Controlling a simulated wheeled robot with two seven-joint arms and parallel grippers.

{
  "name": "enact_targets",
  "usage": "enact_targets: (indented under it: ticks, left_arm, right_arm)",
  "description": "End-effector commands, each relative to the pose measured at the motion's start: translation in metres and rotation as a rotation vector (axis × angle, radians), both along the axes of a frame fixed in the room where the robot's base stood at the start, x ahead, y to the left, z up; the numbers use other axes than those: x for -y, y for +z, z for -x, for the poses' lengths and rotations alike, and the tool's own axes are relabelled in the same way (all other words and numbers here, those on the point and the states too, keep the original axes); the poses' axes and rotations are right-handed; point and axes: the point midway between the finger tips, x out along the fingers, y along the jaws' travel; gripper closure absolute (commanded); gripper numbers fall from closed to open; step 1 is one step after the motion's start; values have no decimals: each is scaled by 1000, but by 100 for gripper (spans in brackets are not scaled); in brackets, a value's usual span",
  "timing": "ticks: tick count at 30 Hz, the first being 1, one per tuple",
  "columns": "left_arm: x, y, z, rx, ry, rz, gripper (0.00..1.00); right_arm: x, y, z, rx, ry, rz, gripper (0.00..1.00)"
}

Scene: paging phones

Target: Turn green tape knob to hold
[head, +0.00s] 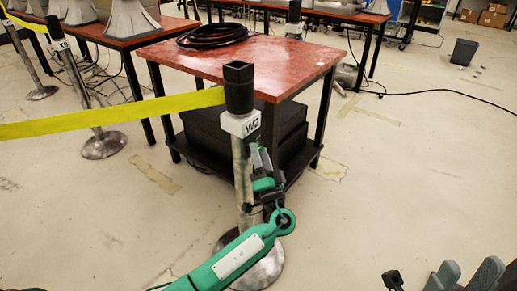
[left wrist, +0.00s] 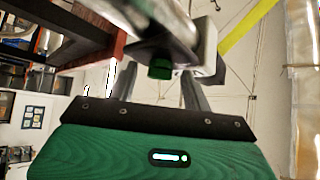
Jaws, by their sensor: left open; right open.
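The post (head: 240,165) marked W2 stands upright, with a black head (head: 239,88) and yellow tape (head: 150,108) running from it to the left. My left gripper (head: 257,153) is beside the post just below its W2 block (head: 240,124). In the left wrist view, a small green knob (left wrist: 160,71) shows under the metal part, between the two open grey fingers of my left gripper (left wrist: 158,78). I cannot tell whether they touch it. The knob is hidden in the head view. My right gripper (head: 468,273) shows as open grey fingers, partly cut off at the lower right.
A red-topped table (head: 270,60) with a coiled black cable (head: 212,35) stands right behind the post. Another post marked X9 (head: 90,110) stands to the left. A dark bin (head: 464,52) is at the far right. The floor on the right is mostly clear.

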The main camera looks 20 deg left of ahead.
Motion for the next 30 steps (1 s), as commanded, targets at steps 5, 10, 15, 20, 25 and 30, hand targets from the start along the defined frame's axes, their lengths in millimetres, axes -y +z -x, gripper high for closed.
enact_targets:
  ticks: [5,10,15,20,25,30]
  left_arm:
    - [-9,9,-12,1,1,0,51]
    - [-11,10,-15,-1,0,0,51]
    - [-11,10,-15,-2,1,0,51]
    - [-11,10,-15,-2,1,0,80]
    - [-11,10,-15,-2,1,0,96]
    - [-11,11,-15,-10,0,-2,96]
  right_arm:
    - [0,0,0,2,0,-1,60]
    - [0,0,0,3,0,0,60]
    - [0,0,0,2,0,0,60]
    - [0,0,0,2,0,0,60]
    - [0,1,0,2,0,0,60]
    - [0,3,0,3,0,0,60]
